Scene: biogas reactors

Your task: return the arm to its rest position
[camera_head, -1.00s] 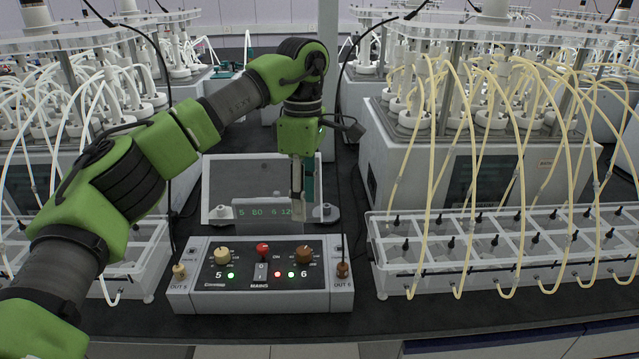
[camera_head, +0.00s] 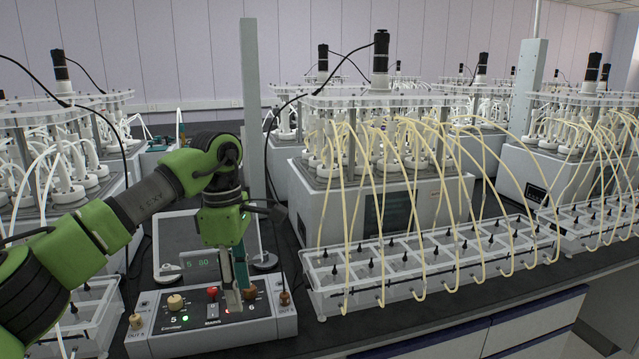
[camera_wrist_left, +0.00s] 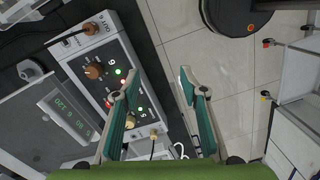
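My left arm (camera_head: 150,200) is green and dark grey and comes in from the left in the head view. Its gripper (camera_head: 236,296) points down and overlaps the control box in the picture. In the left wrist view the two teal-padded fingers of the gripper (camera_wrist_left: 159,76) stand apart with nothing between them. The control box (camera_head: 275,328) has knobs, a red switch and lights, and it also shows in the wrist view (camera_wrist_left: 97,38), left of and behind the fingers. Contact with the box is not visible. My right gripper is out of view.
A small display unit (camera_head: 172,236) stands behind the box, beside a grey post (camera_head: 250,110). A reactor (camera_head: 335,215) and a white tray (camera_head: 340,298) with yellow tubes stand to the right. The wrist view shows tiled floor (camera_wrist_left: 225,60) beyond the bench edge.

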